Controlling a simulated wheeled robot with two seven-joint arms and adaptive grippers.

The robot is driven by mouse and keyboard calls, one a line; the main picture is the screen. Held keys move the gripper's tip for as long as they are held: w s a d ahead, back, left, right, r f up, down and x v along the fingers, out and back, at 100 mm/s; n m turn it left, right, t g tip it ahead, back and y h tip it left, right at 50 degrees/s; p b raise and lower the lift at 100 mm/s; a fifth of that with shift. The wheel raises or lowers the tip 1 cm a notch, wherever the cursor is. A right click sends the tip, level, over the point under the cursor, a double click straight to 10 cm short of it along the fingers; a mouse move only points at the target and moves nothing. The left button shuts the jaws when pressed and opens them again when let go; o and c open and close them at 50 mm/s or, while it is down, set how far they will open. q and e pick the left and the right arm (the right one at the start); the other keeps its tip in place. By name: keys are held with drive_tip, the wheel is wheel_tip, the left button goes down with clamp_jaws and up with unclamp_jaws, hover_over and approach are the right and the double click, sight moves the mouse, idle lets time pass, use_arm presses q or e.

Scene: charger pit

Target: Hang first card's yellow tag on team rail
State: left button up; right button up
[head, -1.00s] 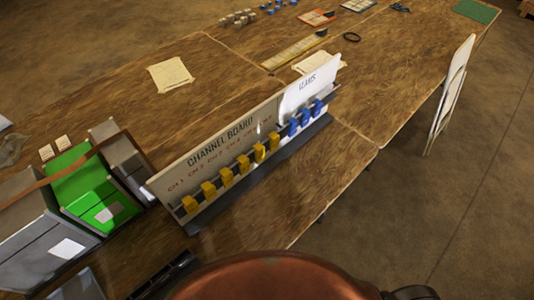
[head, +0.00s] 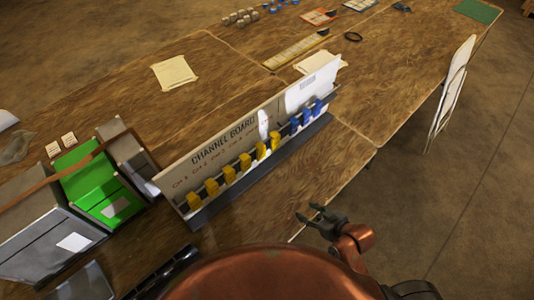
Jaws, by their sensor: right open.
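The white channel board (head: 222,140) stands on the wooden table, with several yellow tags (head: 229,174) hanging in a row along its rail. To its right is a smaller white board (head: 325,75), whose lettering is washed out by glare. Blue tags (head: 306,116) hang on the rail below it; I see no yellow tag among them. My right gripper (head: 312,212) is open and empty, off the table's front edge, below and right of the boards. My left gripper is out of view. I cannot tell which card is the first card.
Green (head: 85,175) and grey bins stand left of the board. Two small pale blocks (head: 61,145) sit behind them. Paper sheets (head: 174,72), a long yellowish strip (head: 297,48) and a black ring (head: 353,36) lie farther back. A white panel (head: 455,85) stands at the table's right edge.

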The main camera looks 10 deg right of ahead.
drive_tip(key=w+a+r+n+t+y, duration=0.2)
drive_tip(key=w+a+r+t+y, duration=0.2)
drive_tip(key=w+a+r, duration=0.3)
drive_tip(key=t+y, duration=0.1)
drive_tip(key=t, duration=0.2)
approach(262, 154)
drive_tip(key=shift+y, duration=0.3)
drive_tip(key=p+x, duration=0.1)
drive_tip(key=x, duration=0.3)
drive_tip(key=p+x, duration=0.1)
drive_tip(key=x, duration=0.4)
drive_tip(key=shift+w+d+f, duration=0.1)
drive_tip(key=shift+d+f, duration=0.1)
drive_tip(key=shift+f, duration=0.1)
drive_tip(key=shift+w+a, duration=0.35)
drive_tip(key=shift+w, duration=0.2)
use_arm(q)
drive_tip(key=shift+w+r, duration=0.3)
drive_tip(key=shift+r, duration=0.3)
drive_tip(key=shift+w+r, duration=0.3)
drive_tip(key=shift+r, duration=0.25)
use_arm(e)
drive_tip(key=shift+c, duration=0.4)
drive_tip(key=c, duration=0.8)
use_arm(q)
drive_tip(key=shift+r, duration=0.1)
use_arm(e)
drive_tip(key=shift+c, duration=0.2)
